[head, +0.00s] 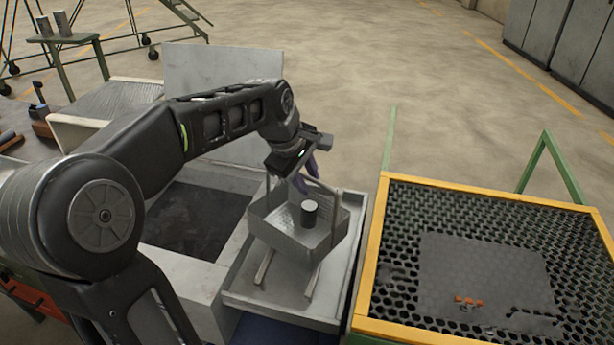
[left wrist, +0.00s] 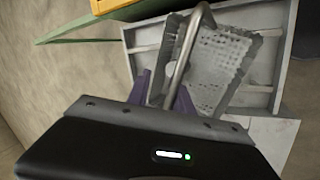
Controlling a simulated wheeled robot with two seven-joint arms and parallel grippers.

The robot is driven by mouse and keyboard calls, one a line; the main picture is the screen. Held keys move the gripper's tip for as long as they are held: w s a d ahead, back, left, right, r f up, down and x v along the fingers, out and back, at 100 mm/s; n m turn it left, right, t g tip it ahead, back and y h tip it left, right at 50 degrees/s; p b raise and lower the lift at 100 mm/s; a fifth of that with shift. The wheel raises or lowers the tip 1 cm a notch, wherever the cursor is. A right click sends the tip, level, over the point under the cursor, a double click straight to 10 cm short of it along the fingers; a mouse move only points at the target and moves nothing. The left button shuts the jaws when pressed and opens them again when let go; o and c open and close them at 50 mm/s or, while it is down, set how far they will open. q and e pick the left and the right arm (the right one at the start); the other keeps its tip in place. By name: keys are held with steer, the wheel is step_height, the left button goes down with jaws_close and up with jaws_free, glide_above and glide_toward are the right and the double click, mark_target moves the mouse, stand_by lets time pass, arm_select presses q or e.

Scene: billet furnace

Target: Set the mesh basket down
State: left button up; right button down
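The mesh basket (head: 283,235) is a grey perforated box with an arched handle. It is over two pale rails on a light tray, turned at an angle to the tray. I cannot tell whether its bottom touches the rails. A dark cylinder (head: 309,213) stands inside. My left gripper (head: 302,180) is above the basket, its purple fingers on either side of the handle, and it appears shut on it. The left wrist view shows the handle between the fingers (left wrist: 165,92) and the basket (left wrist: 215,65) beyond. My right gripper is not in view.
The light tray (head: 345,265) has a raised rim. To its right is a yellow-framed mesh table (head: 400,210) with a dark plate (head: 485,270). To its left is a pale box with a dark opening (head: 190,225). Two cylinders (head: 53,24) stand on a green stand at the back left.

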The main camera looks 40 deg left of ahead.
arm_select(q)
steer(key=shift+o, duration=0.2)
steer(key=shift+r, duration=0.2)
steer(key=shift+s+r, duration=0.15)
steer(key=shift+r, duration=0.35)
steer(key=v, duration=1.1)
